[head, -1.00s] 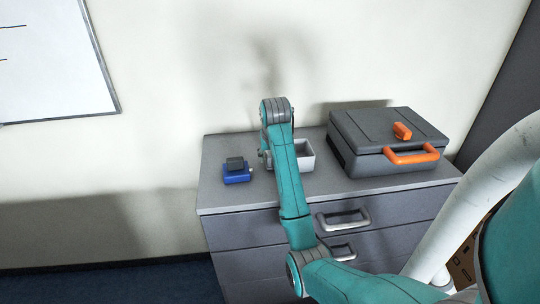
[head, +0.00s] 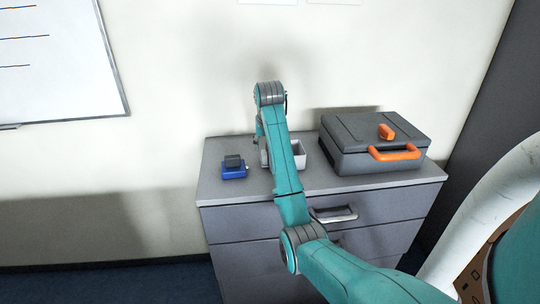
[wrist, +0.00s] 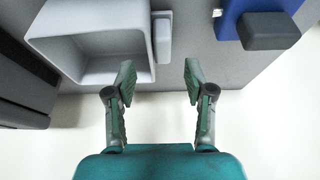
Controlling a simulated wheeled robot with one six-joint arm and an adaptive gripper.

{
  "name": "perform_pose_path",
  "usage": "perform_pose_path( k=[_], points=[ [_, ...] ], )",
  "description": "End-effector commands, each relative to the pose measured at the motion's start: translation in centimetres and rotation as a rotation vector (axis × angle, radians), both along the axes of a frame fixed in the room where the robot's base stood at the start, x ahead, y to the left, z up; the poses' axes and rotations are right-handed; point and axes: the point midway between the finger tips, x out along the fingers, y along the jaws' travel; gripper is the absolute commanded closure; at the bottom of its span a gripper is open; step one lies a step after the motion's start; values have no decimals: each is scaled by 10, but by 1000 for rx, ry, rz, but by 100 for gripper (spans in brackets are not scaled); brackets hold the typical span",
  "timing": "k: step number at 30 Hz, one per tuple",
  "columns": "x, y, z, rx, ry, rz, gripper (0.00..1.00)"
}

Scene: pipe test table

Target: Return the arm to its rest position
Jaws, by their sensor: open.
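My gripper (wrist: 158,82) is open in the wrist view, with nothing between its two fingers. It is above the cabinet top, beside a white open bin (wrist: 92,72) on the left of the picture. In the head view my teal arm reaches over the cabinet and hides the gripper and part of the bin (head: 299,155).
A grey cabinet (head: 300,189) stands against the wall. On it are a blue block with a dark top (head: 233,171), left of my arm, and a grey case (head: 365,158) with an orange handle, right of the bin. A whiteboard (head: 60,60) hangs at left.

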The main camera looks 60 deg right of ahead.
Motion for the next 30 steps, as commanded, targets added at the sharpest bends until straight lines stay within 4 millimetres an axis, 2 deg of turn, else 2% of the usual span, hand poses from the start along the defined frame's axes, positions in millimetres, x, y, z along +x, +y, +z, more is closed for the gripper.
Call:
perform_pose_path(
  k=[6,23,26,30],
  points=[
    [6,-3,8,1,1,1,47],
    [6,-3,8,1,1,1,47],
    [9,1,6,-20,-5,20,47],
    [22,20,1,-152,-32,133,47]
  ],
)
